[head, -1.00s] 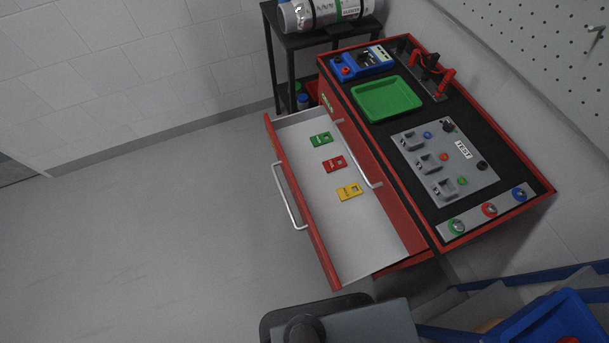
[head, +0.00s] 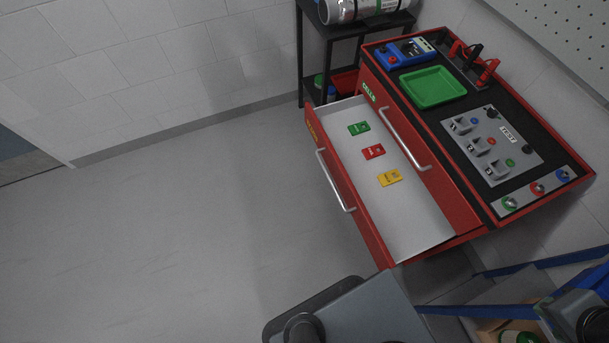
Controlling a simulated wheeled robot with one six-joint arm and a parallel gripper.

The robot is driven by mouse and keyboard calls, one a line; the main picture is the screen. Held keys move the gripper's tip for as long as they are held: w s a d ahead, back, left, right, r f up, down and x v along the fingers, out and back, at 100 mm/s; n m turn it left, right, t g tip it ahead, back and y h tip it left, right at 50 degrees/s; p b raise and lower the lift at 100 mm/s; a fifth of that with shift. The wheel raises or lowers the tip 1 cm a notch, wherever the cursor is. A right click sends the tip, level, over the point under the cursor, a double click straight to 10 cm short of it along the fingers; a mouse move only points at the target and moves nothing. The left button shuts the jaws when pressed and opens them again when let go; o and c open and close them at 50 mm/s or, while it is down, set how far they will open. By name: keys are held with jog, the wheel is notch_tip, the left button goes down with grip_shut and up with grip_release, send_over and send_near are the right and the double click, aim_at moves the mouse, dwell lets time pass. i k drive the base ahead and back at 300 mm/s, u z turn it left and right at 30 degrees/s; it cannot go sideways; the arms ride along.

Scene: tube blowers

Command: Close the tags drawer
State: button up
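The tags drawer (head: 347,190) is the lower drawer of a red cabinet and stands pulled out to the left. Its red front has a yellow label, too small to read surely, and a silver bar handle (head: 334,181). Inside its pale tray lie a green tag (head: 358,128), a red tag (head: 373,152) and a yellow tag (head: 390,177), apart from each other. The upper drawer, labelled CELLS (head: 369,91), is shut, with its own bar handle (head: 405,140). My gripper is not visible in the head view.
The cabinet top holds a green tray (head: 433,86), a blue meter (head: 404,52) and a test panel (head: 491,145). A black shelf stand (head: 313,62) with a cylinder stands behind. Blue-edged shelving (head: 535,264) is at lower right. The floor left of the drawer is clear.

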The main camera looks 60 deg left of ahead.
aim_at(398, 222)
jog(key=u, duration=3.45)
jog(key=k, duration=1.15)
jog(key=z, duration=0.85)
jog(key=i, duration=0.95)
jog(key=z, duration=0.2)
jog(key=k, duration=0.25)
jog(key=u, duration=1.1)
jog(key=i, duration=0.8)
jog(key=u, duration=0.5)
